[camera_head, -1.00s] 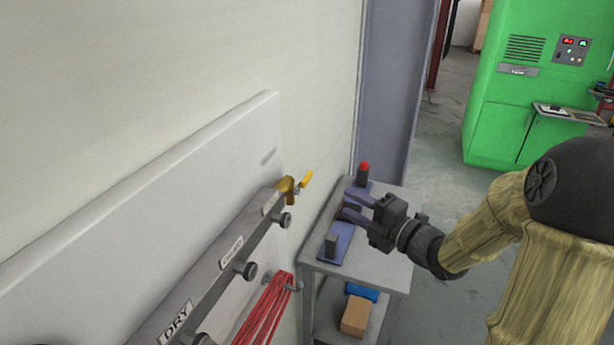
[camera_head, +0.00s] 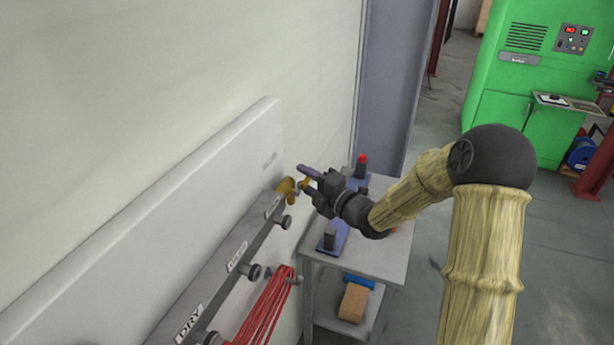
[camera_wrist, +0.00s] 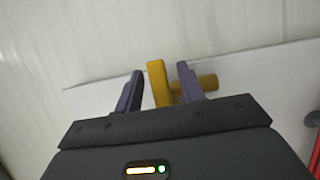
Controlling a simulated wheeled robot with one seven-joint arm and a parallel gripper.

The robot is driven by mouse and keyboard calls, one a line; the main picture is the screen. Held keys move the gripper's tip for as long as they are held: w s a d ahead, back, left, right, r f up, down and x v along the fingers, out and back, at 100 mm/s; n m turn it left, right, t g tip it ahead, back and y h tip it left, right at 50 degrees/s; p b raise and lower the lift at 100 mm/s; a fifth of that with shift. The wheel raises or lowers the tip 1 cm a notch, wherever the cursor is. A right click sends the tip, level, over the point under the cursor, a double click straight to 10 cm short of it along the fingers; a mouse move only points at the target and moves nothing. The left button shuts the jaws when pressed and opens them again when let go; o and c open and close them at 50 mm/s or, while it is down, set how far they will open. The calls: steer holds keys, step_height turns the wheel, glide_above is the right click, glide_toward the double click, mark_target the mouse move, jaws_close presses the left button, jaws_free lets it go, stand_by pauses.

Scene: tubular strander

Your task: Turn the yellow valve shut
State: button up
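The yellow valve (camera_head: 286,187) is on the wall panel, at the far end of the labelled rail. In the wrist view its yellow handle (camera_wrist: 158,84) stands between my two fingers, and its brass-coloured body (camera_wrist: 206,83) shows behind the right finger. My gripper (camera_head: 306,178) is at the valve, with its fingers on either side of the handle. In the wrist view my gripper (camera_wrist: 166,88) is open, with a gap between the handle and each finger. In the head view the fingers partly hide the handle.
A grey cart (camera_head: 385,245) stands below my gripper, with a red-topped item (camera_head: 361,165) on it and a cardboard box (camera_head: 354,302) on its lower shelf. Red cables (camera_head: 266,305) hang from the rail (camera_head: 215,292). A green cabinet (camera_head: 510,100) stands farther back.

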steer(key=shift+s, duration=0.15)
jaws_close()
steer(key=shift+a+b, duration=0.15)
steer(key=shift+b, duration=0.3)
